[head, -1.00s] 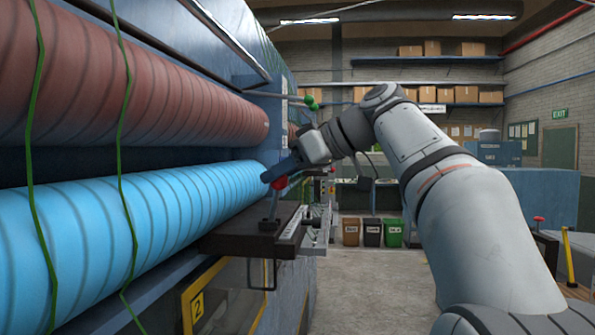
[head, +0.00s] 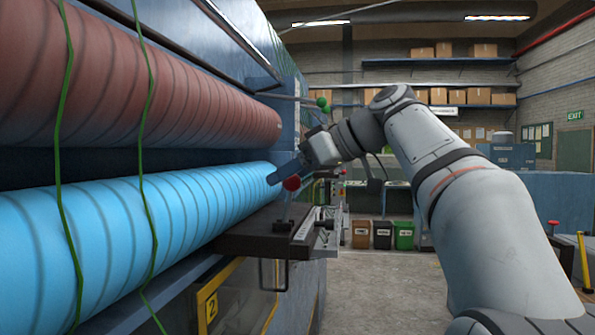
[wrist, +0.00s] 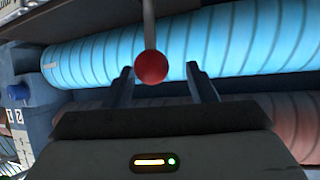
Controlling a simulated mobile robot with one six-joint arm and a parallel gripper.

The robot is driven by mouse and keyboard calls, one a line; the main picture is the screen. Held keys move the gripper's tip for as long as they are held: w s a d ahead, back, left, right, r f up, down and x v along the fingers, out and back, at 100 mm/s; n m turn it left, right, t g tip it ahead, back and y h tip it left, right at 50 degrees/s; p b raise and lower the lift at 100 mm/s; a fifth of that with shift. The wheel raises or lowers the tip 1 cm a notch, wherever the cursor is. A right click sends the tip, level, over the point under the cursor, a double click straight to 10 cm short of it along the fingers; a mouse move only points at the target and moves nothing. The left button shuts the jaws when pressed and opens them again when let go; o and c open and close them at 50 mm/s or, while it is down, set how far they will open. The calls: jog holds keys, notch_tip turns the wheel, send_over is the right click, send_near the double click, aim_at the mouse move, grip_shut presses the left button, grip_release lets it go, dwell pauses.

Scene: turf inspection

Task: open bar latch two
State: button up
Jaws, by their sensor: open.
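The bar latch's red ball knob (head: 291,183) stands on a thin rod above a dark bracket (head: 262,241) at the near side of the blue roller. A yellow-edged panel marked 2 (head: 212,305) is below the bracket. My gripper (head: 280,175) is open at the height of the knob, its fingers beside it. In the wrist view the red knob (wrist: 151,67) shows between the two open fingertips, nearer the left finger, with its grey rod running to the top edge. I cannot tell whether either finger touches it.
The blue wrapped roller (head: 130,225) runs along the left, under a brown-red roller (head: 150,90). Green cords hang in front of both. A green knob (head: 321,103) on a rod is above my gripper. Several bins (head: 382,235) stand behind. The floor (head: 390,285) at centre is clear.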

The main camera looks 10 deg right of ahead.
jog(key=v, duration=0.8)
dwell(0.4)
